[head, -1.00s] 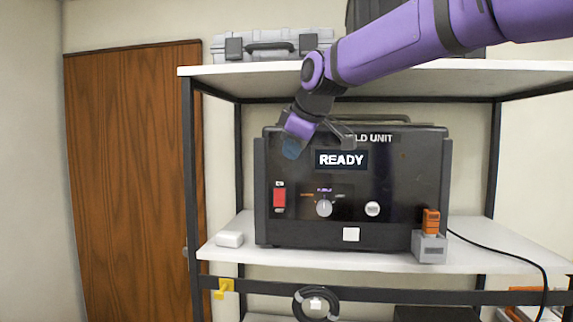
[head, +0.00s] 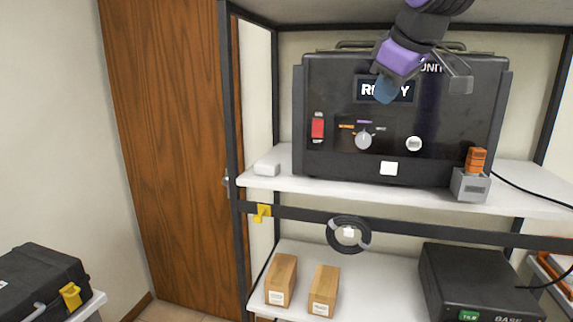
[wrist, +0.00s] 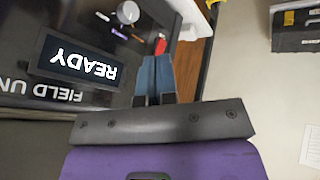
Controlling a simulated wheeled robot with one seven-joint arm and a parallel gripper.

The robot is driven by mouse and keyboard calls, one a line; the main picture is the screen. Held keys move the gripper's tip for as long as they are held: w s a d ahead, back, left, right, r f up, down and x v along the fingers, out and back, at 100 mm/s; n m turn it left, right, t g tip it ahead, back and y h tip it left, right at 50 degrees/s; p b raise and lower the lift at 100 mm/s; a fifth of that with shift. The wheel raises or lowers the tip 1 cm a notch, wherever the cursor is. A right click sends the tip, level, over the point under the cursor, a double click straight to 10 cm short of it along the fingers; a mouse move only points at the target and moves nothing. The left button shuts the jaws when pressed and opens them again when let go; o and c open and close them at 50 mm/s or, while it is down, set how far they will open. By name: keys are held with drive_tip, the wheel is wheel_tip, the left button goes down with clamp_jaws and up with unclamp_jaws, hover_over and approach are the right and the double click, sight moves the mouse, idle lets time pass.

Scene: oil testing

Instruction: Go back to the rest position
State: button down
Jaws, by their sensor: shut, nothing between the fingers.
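My gripper (head: 385,90) hangs from my purple arm in front of the upper part of the black field unit (head: 300,120). Its blue fingers are together with nothing between them. It covers part of the READY display in the head view. In the wrist view my gripper (wrist: 155,72) points away from the camera, its blue fingers side by side. The unit's READY display (wrist: 78,57) appears upside down at the left there.
The unit stands on a white shelf (head: 420,195) with a grey block with an orange top (head: 472,178) at its right. Two small boxes (head: 281,280) and a black device (head: 470,285) sit below. A black case (head: 40,285) is at lower left. Open space lies before the door (head: 175,130).

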drive_tip(key=s+d+f+m, duration=0.4)
drive_tip(key=s+d+f, duration=0.2)
drive_tip(key=s, duration=0.5)
drive_tip(key=s+d+f+m+g+h, duration=0.1)
drive_tip(key=s+d+f+m, duration=0.4)
drive_tip(key=s+f, duration=0.4)
drive_tip(key=s+d, duration=0.1)
drive_tip(key=s, duration=0.2)
drive_tip(key=shift+g+h, duration=0.3)
